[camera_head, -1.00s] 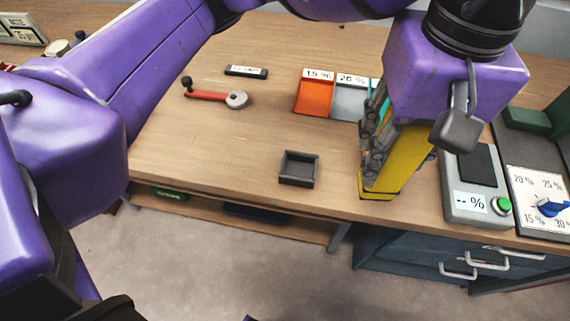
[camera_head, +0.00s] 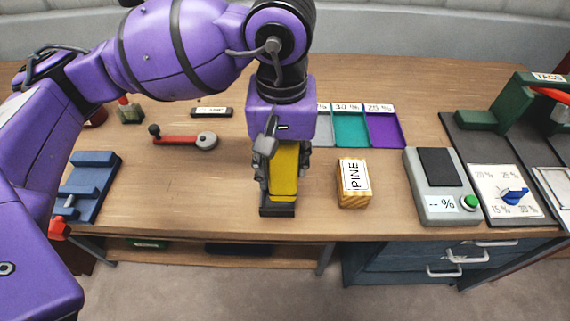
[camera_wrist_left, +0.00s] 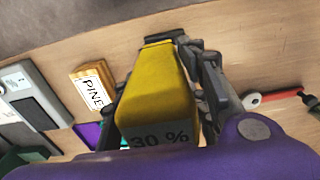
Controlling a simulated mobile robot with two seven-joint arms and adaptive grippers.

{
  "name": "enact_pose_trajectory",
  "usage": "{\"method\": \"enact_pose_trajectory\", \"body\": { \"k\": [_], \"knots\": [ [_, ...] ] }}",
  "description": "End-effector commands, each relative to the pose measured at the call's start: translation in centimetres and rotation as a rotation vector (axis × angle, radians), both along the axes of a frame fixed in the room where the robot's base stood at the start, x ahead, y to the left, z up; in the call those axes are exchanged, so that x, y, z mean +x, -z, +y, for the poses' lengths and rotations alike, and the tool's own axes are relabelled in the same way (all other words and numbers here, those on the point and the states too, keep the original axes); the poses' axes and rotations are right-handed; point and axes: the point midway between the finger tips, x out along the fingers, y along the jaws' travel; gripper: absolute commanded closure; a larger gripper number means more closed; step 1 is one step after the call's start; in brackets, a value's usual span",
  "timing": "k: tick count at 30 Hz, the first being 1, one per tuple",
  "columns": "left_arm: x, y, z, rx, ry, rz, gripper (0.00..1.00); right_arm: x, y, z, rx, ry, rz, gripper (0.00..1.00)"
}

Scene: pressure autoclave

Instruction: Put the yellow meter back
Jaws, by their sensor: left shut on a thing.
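My left gripper (camera_head: 280,160) is shut on the yellow meter (camera_head: 284,182), which is upright with its lower end at the small dark holder (camera_head: 277,211) near the table's front edge. I cannot tell whether the meter rests fully in the holder or is just above its floor. In the left wrist view the meter (camera_wrist_left: 158,95) sits between the fingers (camera_wrist_left: 165,90) and reads "30 %"; a dark edge shows at its far end. My right gripper is not in view.
The PINE block (camera_head: 353,183) stands right of the holder, then a grey device (camera_head: 441,208) reading "-- %" and a dial panel (camera_head: 494,181). Teal (camera_head: 350,131) and purple (camera_head: 384,130) trays lie behind. A red-handled tool (camera_head: 180,140) and blue fixture (camera_head: 90,185) are left.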

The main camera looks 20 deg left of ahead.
Motion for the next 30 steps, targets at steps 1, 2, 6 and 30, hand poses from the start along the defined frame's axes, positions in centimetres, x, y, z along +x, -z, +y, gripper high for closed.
{"method": "enact_pose_trajectory", "body": {
  "k": [1,2,6,30],
  "knots": [
    [0.1,0.4,0.4,-0.001,-0.004,0.002,0.99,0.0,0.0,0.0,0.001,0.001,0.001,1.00],
    [0.2,0.6,0.5,-0.002,-0.003,0.002,0.99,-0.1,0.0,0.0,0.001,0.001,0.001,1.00],
    [0.4,1.4,1.1,0.000,-0.003,0.001,0.99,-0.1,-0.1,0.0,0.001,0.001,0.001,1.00],
    [0.6,5.4,1.5,-0.001,-0.001,0.001,0.46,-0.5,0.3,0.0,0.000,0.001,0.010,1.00]
  ]
}}
